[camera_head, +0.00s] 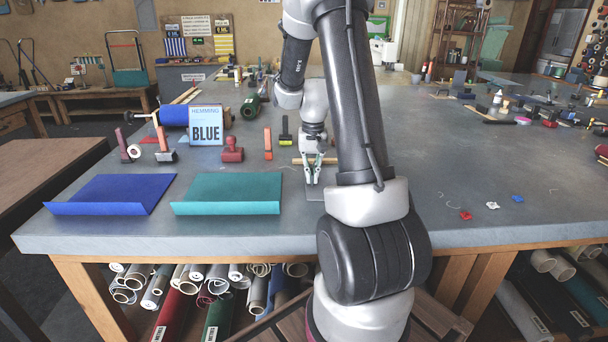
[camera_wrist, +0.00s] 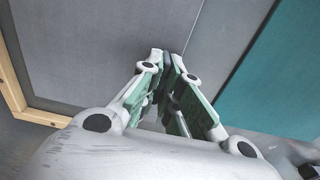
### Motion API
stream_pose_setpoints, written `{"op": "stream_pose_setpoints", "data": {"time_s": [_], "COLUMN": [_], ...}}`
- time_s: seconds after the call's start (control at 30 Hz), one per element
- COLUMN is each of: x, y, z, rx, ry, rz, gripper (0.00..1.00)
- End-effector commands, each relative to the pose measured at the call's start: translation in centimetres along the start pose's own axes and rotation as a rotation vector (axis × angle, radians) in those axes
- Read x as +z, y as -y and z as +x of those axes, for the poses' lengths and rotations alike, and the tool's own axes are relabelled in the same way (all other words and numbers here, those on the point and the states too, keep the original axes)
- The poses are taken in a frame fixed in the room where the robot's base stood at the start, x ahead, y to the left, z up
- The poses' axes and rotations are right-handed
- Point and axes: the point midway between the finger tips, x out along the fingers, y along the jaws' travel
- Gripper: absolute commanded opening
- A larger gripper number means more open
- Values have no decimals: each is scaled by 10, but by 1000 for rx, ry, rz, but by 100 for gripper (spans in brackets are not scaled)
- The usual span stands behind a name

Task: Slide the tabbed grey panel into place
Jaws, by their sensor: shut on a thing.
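My gripper (camera_head: 312,182) points down at the worktable, right of the teal cloth, with its fingers close together. In the wrist view, the fingertips (camera_wrist: 172,58) meet at the near end of a straight edge of the grey panel (camera_wrist: 105,45). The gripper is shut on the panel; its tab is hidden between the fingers. In the head view, a small part of the grey panel (camera_head: 315,194) shows flat below the fingertips. A pale wooden strip (camera_wrist: 12,90) runs along the panel's left side and turns a corner at the lower left.
The teal cloth (camera_head: 228,190) and a blue cloth (camera_head: 115,192) lie to the left. A BLUE sign (camera_head: 206,126), a red stamp (camera_head: 232,150) and an orange-handled tool (camera_head: 268,143) stand behind them.

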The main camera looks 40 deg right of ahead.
Motion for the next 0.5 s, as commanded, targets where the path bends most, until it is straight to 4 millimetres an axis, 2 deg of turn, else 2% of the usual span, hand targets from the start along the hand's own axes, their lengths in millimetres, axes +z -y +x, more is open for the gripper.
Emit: {"op": "stream_pose_setpoints", "data": {"time_s": [0.5], "x": [-24], "y": [-16], "z": [0], "rx": [0], "ry": [0], "rz": [-1], "gripper": [0]}}
